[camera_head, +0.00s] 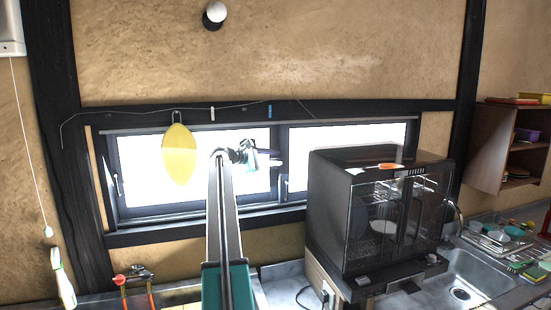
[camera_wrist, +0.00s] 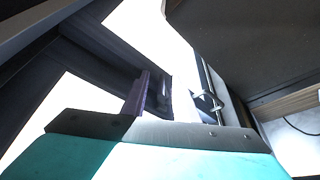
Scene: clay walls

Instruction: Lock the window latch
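A dark-framed window with two bright panes is set in the wall. A small metal latch handle (camera_head: 287,182) shows on the left upright of its right pane (camera_head: 350,150). The same latch (camera_wrist: 207,98) looks like a bent metal lever in the wrist view, right of centre. A similar handle (camera_head: 118,185) is at the left edge of the left pane. My gripper (camera_head: 273,159) is in front of the window, above and left of the middle latch, apart from it.
A black glass-fronted cabinet (camera_head: 335,215) stands close to the right of the latch and covers part of the right pane. A yellow oval object (camera_head: 179,154) hangs before the left pane. A sink (camera_head: 470,280) is at the lower right.

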